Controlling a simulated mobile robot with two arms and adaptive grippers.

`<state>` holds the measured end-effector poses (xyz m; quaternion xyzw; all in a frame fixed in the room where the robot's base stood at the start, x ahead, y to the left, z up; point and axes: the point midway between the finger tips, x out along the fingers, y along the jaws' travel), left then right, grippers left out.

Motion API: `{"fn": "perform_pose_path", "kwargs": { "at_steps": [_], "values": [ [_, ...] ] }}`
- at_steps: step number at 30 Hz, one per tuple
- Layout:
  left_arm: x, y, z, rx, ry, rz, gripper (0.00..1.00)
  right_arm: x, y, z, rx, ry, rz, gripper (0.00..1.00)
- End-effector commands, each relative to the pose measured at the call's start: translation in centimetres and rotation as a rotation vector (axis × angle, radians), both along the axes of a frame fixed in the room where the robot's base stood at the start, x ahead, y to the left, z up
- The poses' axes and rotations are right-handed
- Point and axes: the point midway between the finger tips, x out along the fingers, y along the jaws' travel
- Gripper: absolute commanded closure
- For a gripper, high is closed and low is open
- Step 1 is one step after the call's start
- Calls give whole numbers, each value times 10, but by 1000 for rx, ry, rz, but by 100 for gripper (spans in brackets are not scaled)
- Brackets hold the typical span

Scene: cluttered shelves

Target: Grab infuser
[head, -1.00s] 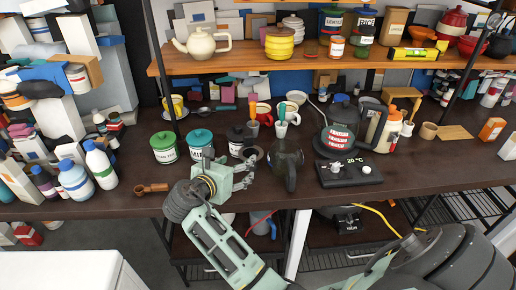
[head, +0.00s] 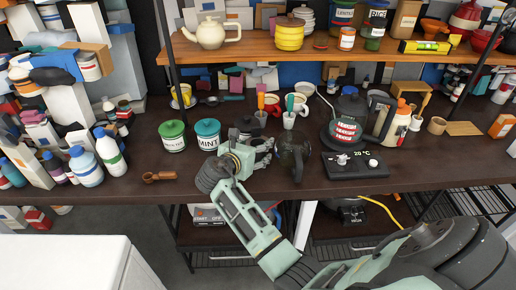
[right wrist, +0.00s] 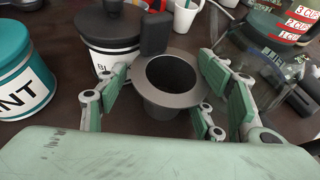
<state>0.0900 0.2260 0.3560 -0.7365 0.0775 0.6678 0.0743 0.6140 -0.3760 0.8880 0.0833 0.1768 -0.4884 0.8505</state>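The infuser (right wrist: 172,88) is a grey metal cup with a wide flat rim, a dark hollow inside and a dark upright tab at its back. In the right wrist view it stands between the two fingers of my right gripper (right wrist: 170,92), which are spread on either side of its rim. The fingers are close to the rim, and I cannot see them clamping it. In the head view my right gripper (head: 262,152) is low over the table and largely hides the infuser. My left gripper is in no view.
A black-lidded jar (right wrist: 112,35) stands just behind the infuser, with a teal MINT jar (head: 207,134) to the left. A dark glass jug (head: 294,155) stands close on the right. A scale (head: 355,164) and kettle are farther right. The front table edge is mostly clear.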

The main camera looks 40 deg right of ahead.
Motion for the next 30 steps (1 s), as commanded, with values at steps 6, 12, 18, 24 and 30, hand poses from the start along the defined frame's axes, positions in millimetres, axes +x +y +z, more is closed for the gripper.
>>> {"fn": "perform_pose_path", "kwargs": {
  "at_steps": [6,12,18,24,30],
  "values": [
    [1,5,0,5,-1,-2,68,0,0,0,0,1,0,61],
    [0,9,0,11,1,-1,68,0,0,0,0,1,0,78],
    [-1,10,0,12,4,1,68,0,0,0,0,0,0,87],
    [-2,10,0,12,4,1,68,0,0,3,-1,-1,0,87],
    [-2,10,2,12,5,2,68,0,0,22,-2,-3,-1,87]
  ]
}}
